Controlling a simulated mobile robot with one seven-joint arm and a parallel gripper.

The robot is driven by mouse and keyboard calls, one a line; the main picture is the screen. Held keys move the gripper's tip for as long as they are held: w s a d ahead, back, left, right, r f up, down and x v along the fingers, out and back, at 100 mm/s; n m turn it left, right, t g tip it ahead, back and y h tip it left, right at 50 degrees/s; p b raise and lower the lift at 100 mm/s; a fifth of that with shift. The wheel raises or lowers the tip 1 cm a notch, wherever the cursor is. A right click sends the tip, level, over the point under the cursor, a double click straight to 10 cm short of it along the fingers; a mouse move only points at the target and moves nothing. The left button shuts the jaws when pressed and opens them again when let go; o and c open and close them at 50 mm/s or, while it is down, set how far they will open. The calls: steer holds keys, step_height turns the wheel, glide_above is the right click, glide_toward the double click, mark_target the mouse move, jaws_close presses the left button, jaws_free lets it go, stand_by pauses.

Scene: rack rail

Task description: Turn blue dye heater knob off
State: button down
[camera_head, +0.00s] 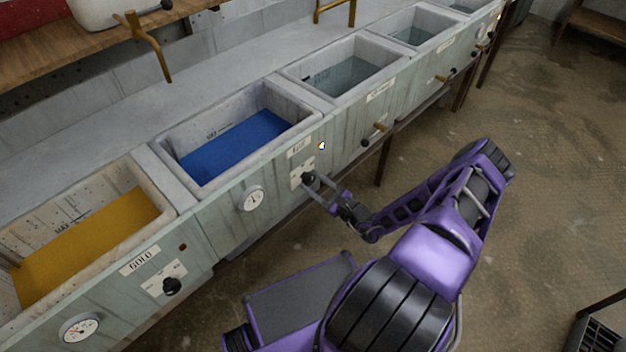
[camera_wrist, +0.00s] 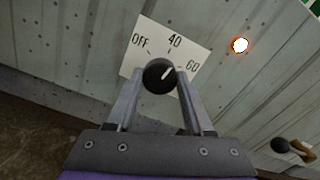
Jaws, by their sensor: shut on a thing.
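The blue dye heater knob (camera_wrist: 160,74) is a round black knob with a white pointer line, on a white plate (camera_wrist: 187,47) marked OFF, 40 and 60. Its pointer leans up and right, between the 40 and 60 marks. In the head view the knob (camera_head: 309,177) sits on the front panel below the blue dye vat (camera_head: 165,143). My gripper (camera_wrist: 160,82) is shut on the knob, one finger on each side; it also shows in the head view (camera_head: 316,188). A small indicator lamp (camera_wrist: 239,45) glows to the right of the plate.
The gold dye vat (camera_head: 166,206) with its own black knob (camera_head: 172,286) is at left. A dial gauge (camera_head: 252,198) is left of the blue knob. Brass taps (camera_head: 375,133) stick out of the panel to the right. The floor in front is mostly open.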

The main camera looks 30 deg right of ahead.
steer(key=n+p, duration=0.1)
steer(key=n, duration=0.2)
steer(key=shift+n, duration=0.4)
steer(key=n+p, duration=0.1)
steer(key=n, duration=0.2)
steer(key=shift+r+n, duration=0.1)
steer(key=shift+n, duration=0.2)
steer(key=n+p, duration=0.2)
steer(key=n, duration=0.4)
steer(key=shift+p, duration=0.35)
steer(key=shift+n, duration=0.4)
steer(key=shift+c, duration=1.4)
jaws_free()
steer(key=shift+s+d, duration=0.1)
steer(key=v, duration=1.7)
steer(key=shift+s, duration=0.1)
